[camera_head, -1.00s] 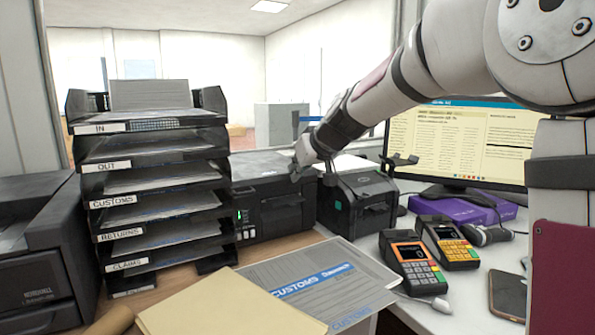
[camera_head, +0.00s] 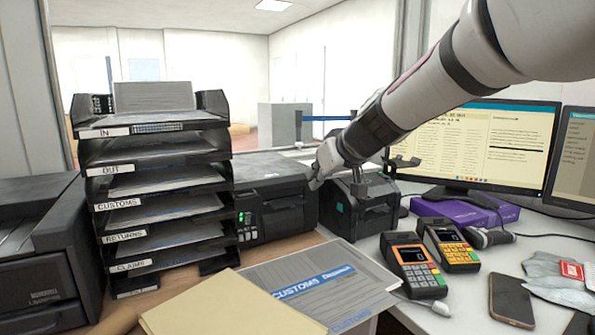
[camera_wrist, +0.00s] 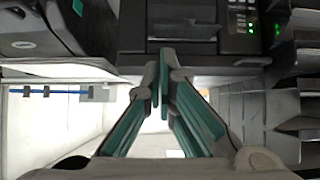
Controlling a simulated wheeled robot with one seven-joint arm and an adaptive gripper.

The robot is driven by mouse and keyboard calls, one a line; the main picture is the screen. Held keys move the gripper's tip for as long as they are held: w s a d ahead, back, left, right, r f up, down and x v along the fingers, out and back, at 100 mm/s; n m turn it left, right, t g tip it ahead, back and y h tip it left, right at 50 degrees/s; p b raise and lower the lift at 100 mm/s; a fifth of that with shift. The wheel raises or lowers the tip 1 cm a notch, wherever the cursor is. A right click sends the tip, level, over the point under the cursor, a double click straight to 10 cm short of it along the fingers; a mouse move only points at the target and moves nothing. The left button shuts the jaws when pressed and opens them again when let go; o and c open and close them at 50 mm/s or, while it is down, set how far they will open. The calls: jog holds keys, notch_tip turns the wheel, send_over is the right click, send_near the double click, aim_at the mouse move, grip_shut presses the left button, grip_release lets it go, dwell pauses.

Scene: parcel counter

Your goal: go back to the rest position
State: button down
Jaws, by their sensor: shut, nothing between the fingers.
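My gripper (camera_head: 314,183) shows in the head view in front of the printers at the back of the counter, at the far end of my arm. In the wrist view its two green-padded fingers (camera_wrist: 163,85) are together at the tips with nothing between them. Beyond the fingertips in that view is the black printer (camera_wrist: 183,22) with green lights. The same printer (camera_head: 275,208) stands in the head view between the letter trays and a smaller label printer (camera_head: 362,212). I cannot tell from these views how close the fingertips are to the printer.
A labelled tray stack (camera_head: 155,200) stands at the left. A customs folder (camera_head: 335,285) and a tan envelope (camera_head: 225,305) lie in front. Two card terminals (camera_head: 412,268), a phone (camera_head: 511,300), a purple box (camera_head: 455,211) and a monitor (camera_head: 490,150) are at the right.

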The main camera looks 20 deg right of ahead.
jog(key=s+a+f+g, duration=0.2)
jog(key=s+a, duration=0.1)
jog(key=s, duration=0.4)
jog(key=s+a+f+g+y, duration=0.1)
jog(key=s+a+f, duration=0.1)
jog(key=s, duration=0.5)
jog(key=s+a+f+g, duration=0.2)
jog(key=s+a, duration=0.1)
jog(key=s, duration=0.4)
jog(key=s+d+f+m+g+h, duration=0.1)
jog(key=s+f+g, duration=0.1)
jog(key=s, duration=0.5)
jog(key=s+d+f+m+g+h, duration=0.1)
jog(key=s+f, duration=0.1)
jog(key=s, duration=0.6)
jog(key=s+d+f+g+h, duration=0.1)
jog(key=s+d+f+g, duration=0.15)
jog(key=s, duration=0.45)
notch_tip(320, 180, up, 33)
jog(key=s+t+p, duration=0.1)
jog(key=t+p, duration=0.3)
jog(key=p, duration=2.7)
jog(key=shift+d, duration=0.15)
